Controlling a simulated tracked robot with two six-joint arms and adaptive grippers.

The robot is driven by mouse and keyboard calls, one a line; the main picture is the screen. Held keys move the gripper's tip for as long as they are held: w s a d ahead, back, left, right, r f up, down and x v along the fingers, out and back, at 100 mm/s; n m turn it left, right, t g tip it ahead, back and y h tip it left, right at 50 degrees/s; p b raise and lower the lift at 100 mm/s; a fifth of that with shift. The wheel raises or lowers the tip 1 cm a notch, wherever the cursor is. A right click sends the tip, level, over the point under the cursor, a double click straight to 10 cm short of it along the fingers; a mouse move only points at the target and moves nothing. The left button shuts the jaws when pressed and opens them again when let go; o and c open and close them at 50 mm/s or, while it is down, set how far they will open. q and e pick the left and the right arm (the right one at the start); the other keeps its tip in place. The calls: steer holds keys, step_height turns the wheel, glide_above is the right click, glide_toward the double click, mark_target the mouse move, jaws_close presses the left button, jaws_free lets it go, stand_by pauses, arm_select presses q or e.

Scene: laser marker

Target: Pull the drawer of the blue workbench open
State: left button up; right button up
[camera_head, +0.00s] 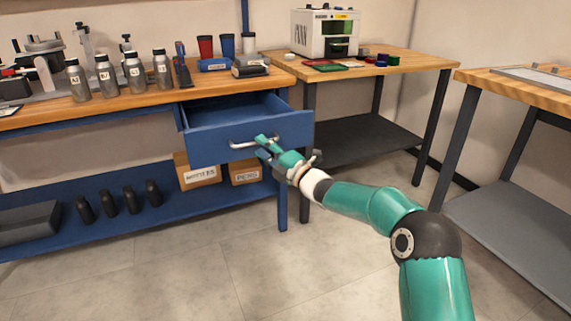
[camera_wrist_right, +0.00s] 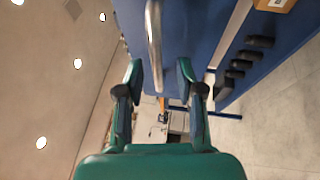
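The blue workbench (camera_head: 110,113) stands at the left with a wooden top. Its drawer (camera_head: 210,140) is pulled out, and its empty inside shows from above. The metal bar handle (camera_head: 240,144) is on the drawer front. My right gripper (camera_head: 262,146) is at the right part of the handle. In the right wrist view, my right gripper (camera_wrist_right: 160,65) has its fingers spread apart, with the handle (camera_wrist_right: 154,35) ahead of the gap between them. I cannot tell whether a finger touches the handle. My left gripper is out of view.
Several bottles (camera_head: 135,72) and cups (camera_head: 206,46) stand on the workbench top. Cardboard boxes (camera_head: 245,172) sit on the shelf below the drawer. A table with a white machine (camera_head: 325,34) stands to the right, and another table (camera_head: 530,90) is at the far right. The floor in front is clear.

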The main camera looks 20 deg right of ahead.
steer(key=v, duration=0.9)
steer(key=x, duration=1.2)
steer(key=shift+r, duration=0.1)
stand_by(0.5)
